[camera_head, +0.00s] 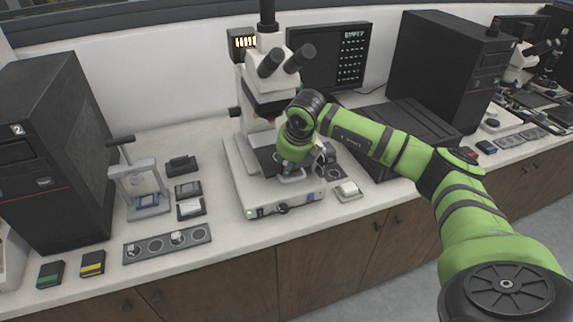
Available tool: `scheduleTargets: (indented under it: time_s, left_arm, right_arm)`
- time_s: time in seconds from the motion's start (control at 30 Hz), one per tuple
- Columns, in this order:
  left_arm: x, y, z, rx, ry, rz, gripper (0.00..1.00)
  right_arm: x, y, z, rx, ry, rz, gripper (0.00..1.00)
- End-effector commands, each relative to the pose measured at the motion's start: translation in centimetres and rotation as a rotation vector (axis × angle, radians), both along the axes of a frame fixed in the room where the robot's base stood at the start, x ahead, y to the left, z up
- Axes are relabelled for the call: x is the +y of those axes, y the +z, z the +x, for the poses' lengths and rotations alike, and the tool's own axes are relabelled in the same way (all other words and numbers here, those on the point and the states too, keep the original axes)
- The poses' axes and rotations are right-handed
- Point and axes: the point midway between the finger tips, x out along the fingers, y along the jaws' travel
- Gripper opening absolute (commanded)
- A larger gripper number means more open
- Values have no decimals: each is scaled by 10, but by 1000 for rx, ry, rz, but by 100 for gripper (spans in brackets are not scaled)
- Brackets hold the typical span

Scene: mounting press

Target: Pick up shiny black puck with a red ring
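I cannot make out a shiny black puck with a red ring for certain. My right gripper (289,168) reaches in from the right and points down over the stage of the white microscope (240,172). The wrist and hand cover part of the stage, so what lies under or between the fingers is hidden. The fingers are too small and covered to tell if they are open or shut. A grey holder strip (158,246) with round wells lies at the left front, with small metallic pieces in some wells. My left gripper is not in view.
A small press frame (139,190) stands left of the microscope. Dark computer towers (55,150) flank the bench. Green and yellow-marked boxes (92,263) lie at the front left. A small white-topped block (347,191) sits right of the microscope. Another holder strip (515,138) lies far right.

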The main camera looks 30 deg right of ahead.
Motion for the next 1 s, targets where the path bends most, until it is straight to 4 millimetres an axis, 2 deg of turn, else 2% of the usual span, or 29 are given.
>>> scheduleTargets:
  time_s: [0.47,0.67,0.77,1.0]
  left_arm:
    - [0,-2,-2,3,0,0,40]
    - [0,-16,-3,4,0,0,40]
    - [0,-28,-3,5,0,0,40]
    - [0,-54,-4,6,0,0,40]
  right_arm:
    - [0,3,0,-1,0,-1,8]
    - [0,20,1,-6,-1,0,8]
    - [0,39,2,-8,1,1,8]
    - [-27,69,-50,-5,-3,-4,8]
